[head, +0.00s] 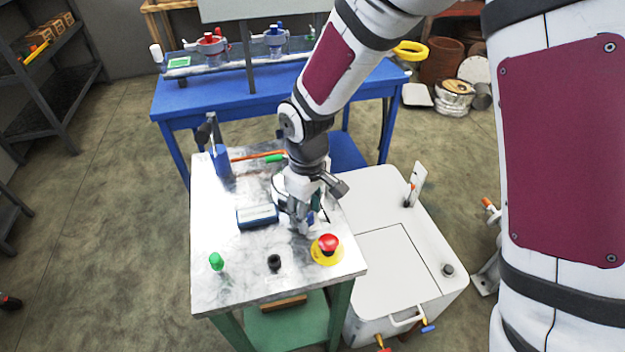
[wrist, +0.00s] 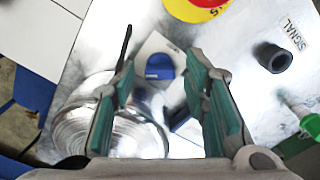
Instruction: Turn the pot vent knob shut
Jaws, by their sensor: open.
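A blue knob (wrist: 160,66) sits on a white square plate (wrist: 150,46) on the metal bench top, in the wrist view. It looks like the vent knob; I see no label on it. My gripper (wrist: 161,80) is open, its green-padded fingers on either side of the line to the knob. The knob shows between the fingertips, and I cannot tell whether they touch it. A round shiny metal vessel (wrist: 90,135), likely the pot, is at the lower left, partly behind the left finger. In the head view my gripper (head: 302,222) points down over the bench and hides the knob.
A red stop button (head: 328,242) on a yellow base stands close to my gripper. A blue-framed box (head: 257,216), a black post (head: 274,262) and a green-topped piece (head: 216,261) stand on the bench (head: 240,285). A white cabinet (head: 385,265) adjoins its right side.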

